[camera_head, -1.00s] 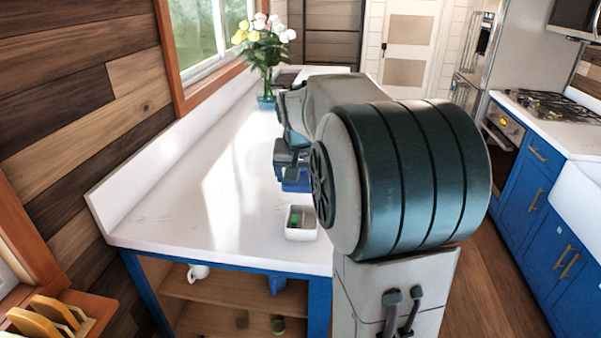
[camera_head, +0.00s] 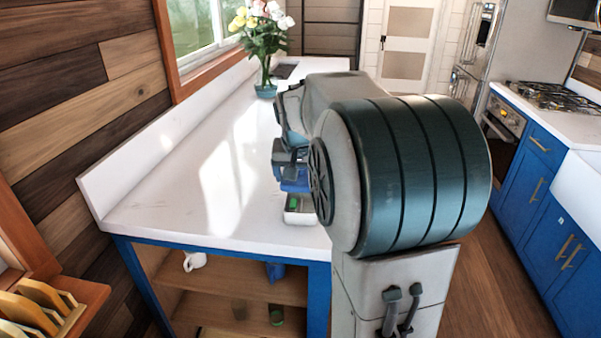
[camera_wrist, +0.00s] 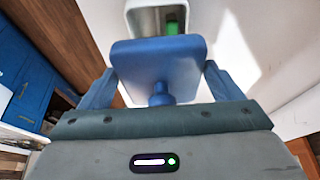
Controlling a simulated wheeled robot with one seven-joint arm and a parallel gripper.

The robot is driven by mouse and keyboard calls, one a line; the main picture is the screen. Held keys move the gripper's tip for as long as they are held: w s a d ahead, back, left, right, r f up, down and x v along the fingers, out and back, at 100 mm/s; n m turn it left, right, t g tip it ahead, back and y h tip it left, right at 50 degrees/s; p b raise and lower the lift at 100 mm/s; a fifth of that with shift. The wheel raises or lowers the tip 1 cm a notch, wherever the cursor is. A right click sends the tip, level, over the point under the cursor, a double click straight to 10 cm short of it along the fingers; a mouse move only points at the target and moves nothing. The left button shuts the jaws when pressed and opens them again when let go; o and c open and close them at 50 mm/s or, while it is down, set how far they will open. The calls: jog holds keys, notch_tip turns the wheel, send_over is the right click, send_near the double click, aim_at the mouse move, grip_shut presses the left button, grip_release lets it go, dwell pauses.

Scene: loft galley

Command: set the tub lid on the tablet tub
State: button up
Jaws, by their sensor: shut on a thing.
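The tub lid is a blue rounded square with a knob (camera_wrist: 155,60), and it also shows in the head view (camera_head: 293,184). My gripper (camera_wrist: 160,86) is shut on it, one finger on each side, and holds it above the counter. The tablet tub is a small white open box (camera_head: 301,215) on the counter, near its front edge. In the wrist view the tub (camera_wrist: 133,22) lies just beyond the lid, with something green inside. The lid hides part of the tub there. The lid is apart from the tub's top, not seated on it. My arm hides the tub's right side in the head view.
A vase of flowers (camera_head: 264,88) stands at the back of the white counter (camera_head: 170,205). The counter's left part is clear. A raised ledge runs along the wall side. A white mug (camera_head: 194,261) and other items stand on the shelf below. A stove (camera_head: 548,97) is at the right.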

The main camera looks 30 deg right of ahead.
jog(key=shift+f+b, duration=2.95)
jog(key=shift+f, duration=0.9)
jog(key=o, duration=0.8)
jog(key=v, duration=1.4)
jog(key=shift+w+a, duration=0.1)
jog(key=s+a+f+n+y, duration=0.1)
jog(key=s+a+f+n, duration=0.2)
jog(key=s+f, duration=0.6)
jog(key=s+a+f+n+g+y, duration=0.1)
jog(key=s+a+f+n, duration=0.2)
jog(key=s+a+f, duration=0.5)
jog(key=shift+s+a+f, duration=0.25)
jog(key=shift+s+f, duration=0.25)
jog(key=shift+s, duration=0.15)
